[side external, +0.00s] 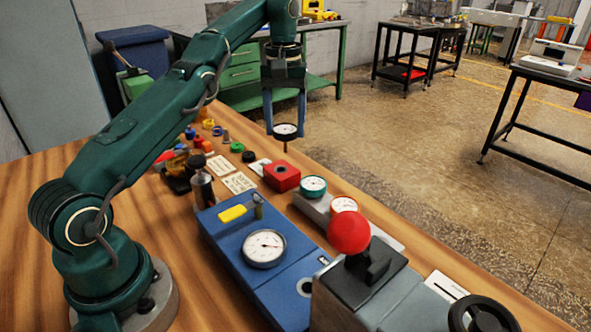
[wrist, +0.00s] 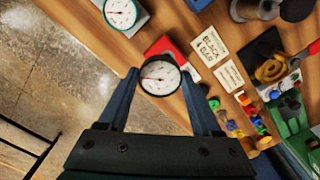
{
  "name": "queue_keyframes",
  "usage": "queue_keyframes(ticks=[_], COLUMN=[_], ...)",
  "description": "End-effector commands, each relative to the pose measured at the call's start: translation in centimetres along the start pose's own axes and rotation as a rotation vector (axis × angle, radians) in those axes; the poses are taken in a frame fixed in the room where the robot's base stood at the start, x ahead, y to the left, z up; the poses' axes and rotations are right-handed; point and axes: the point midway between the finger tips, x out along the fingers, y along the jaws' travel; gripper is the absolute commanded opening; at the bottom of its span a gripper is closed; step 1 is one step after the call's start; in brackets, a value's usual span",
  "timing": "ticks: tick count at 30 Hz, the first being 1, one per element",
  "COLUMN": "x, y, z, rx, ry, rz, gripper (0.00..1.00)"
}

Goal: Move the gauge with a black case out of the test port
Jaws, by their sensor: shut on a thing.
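The gauge with a black case (side external: 285,130) has a white dial and a thin stem pointing down. My gripper (side external: 285,128) is shut on it, a finger on each side of the case, and holds it upright in the air. The stem's lower end shows above a red block (side external: 281,177) on the table and looks apart from it. In the wrist view the gauge (wrist: 160,75) sits between my fingertips (wrist: 160,78), dial facing the camera, and partly covers the red block (wrist: 167,46). I cannot tell a test port for certain.
A teal-rimmed gauge (side external: 313,186) and a red-rimmed gauge (side external: 343,205) stand on a grey base to the right. A blue box (side external: 230,238) with a large gauge (side external: 265,248) is in front. Printed cards (side external: 239,183) and small coloured parts lie left. The floor beyond the table edge is open.

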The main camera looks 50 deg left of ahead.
Motion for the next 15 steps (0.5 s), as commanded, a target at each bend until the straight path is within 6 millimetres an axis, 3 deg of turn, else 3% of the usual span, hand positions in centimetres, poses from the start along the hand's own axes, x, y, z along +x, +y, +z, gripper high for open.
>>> queue_keyframes(ticks=[15], x=[1.6], y=[-1.1], z=[-0.8], rx=[-0.033], ry=[-0.001], rz=[-0.001], gripper=[0.00])
